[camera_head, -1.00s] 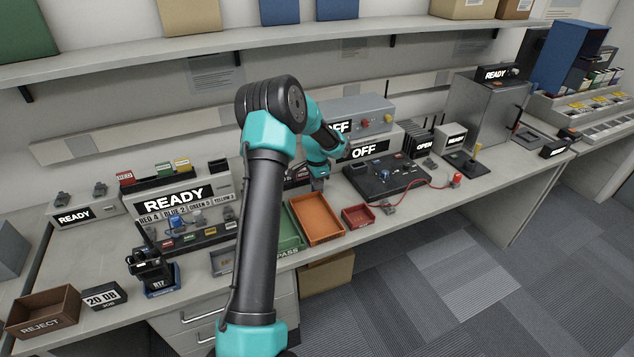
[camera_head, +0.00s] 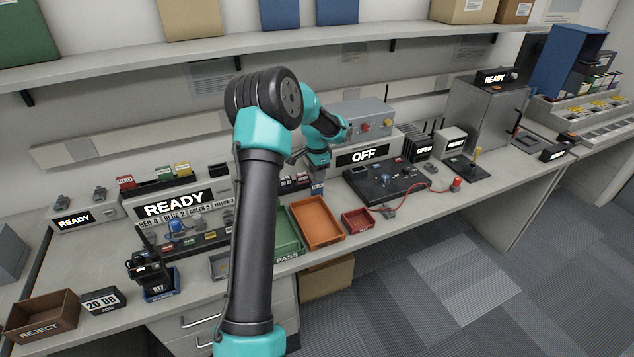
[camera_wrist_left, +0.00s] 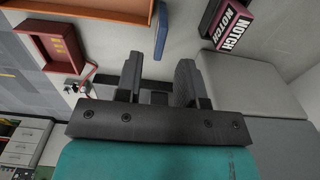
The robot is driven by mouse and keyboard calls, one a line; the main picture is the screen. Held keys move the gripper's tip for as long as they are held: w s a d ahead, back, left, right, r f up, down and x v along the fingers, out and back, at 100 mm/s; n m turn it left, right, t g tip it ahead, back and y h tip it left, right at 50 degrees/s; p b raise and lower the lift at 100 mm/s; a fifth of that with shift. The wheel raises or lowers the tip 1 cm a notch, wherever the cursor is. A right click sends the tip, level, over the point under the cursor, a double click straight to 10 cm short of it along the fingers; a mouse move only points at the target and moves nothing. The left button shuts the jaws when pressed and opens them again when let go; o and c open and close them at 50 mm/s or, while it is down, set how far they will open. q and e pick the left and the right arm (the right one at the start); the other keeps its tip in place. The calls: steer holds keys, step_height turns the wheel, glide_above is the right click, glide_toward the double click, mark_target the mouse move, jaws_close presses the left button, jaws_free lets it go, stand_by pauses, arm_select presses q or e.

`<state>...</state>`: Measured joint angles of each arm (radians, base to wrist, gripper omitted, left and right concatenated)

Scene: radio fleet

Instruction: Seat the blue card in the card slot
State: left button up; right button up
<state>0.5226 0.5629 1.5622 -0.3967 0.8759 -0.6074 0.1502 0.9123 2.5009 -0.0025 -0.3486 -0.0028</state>
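In the left wrist view, the blue card (camera_wrist_left: 161,32) appears as a narrow strip ahead of the fingers. My left gripper (camera_wrist_left: 158,80) is open there, with a clear gap between its fingers and nothing visibly clamped. Whether the card stands or lies flat, I cannot tell. I cannot pick out the card slot for certain. My right gripper is not in view.
Dark NOTCH-labelled boxes (camera_wrist_left: 231,22) are close to the gripper. A black panel (camera_head: 388,181) with a red lead lies further right. My left arm hides part of the bench.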

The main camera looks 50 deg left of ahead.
arm_select(q)
step_height(320, 180, up, 6)
steer(key=shift+f, duration=0.15)
steer(key=shift+o, duration=0.3)
steer(key=o, duration=0.8)
steer(key=shift+c, duration=0.2)
step_height(320, 180, up, 6)
steer(key=n+y, duration=0.1)
steer(key=n, duration=1.7)
glide_above(317, 183)
steer(key=d, duration=0.2)
steer(key=shift+s, duration=0.2)
